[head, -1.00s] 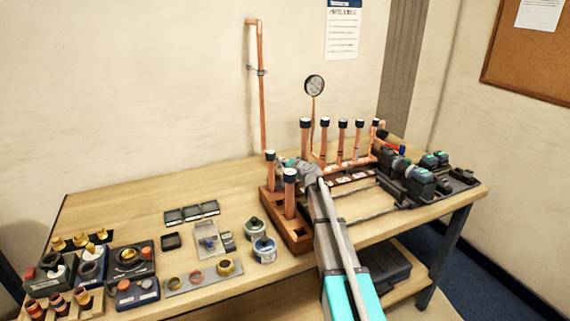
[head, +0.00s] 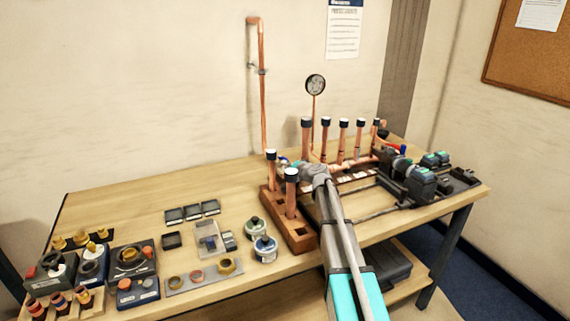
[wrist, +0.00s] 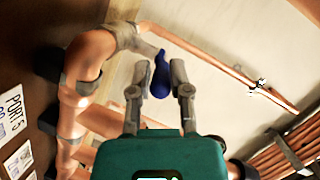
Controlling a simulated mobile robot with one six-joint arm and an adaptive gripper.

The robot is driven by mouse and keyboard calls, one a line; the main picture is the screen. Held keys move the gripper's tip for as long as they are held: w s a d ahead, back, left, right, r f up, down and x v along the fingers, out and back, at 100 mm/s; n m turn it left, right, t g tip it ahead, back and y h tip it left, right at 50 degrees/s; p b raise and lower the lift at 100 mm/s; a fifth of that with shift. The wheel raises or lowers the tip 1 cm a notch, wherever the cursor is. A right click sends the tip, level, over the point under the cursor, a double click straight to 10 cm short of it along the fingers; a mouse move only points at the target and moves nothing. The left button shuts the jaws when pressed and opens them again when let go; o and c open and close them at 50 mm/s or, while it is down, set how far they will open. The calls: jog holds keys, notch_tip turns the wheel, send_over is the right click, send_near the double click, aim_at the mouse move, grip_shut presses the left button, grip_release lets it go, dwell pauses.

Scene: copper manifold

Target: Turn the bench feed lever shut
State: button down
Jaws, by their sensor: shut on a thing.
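The blue feed lever (wrist: 160,84) sits between the two fingers of my gripper (wrist: 162,68) in the wrist view. The fingers are shut on it, one on each side. The lever joins a grey valve body (wrist: 127,38) on a thick copper elbow (wrist: 88,55). In the head view my arm reaches over the bench to the copper manifold (head: 352,166), and my wrist hides most of the gripper and the lever. The lever's exact angle to its pipe is hard to tell.
Capped copper uprights (head: 291,200) stand in a wooden block (head: 300,236) beside my arm. A tall copper riser (head: 262,90) and a gauge (head: 315,84) are behind. Dark valve units (head: 420,180) fill the right side. Tins (head: 264,248) and fittings lie left.

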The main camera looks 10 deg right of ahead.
jog(key=s+d+r+n+g+y, duration=0.1)
jog(key=s+g+y, duration=0.1)
jog(key=s, duration=0.7)
jog(key=s+d+r+n+g+y, duration=0.1)
jog(key=s+g+y, duration=0.1)
jog(key=s+y, duration=0.3)
jog(key=s, duration=0.4)
jog(key=shift+s+d+r+g, duration=0.2)
jog(key=shift+s+d+g, duration=0.1)
jog(key=shift+s, duration=0.1)
jog(key=shift+s, duration=0.1)
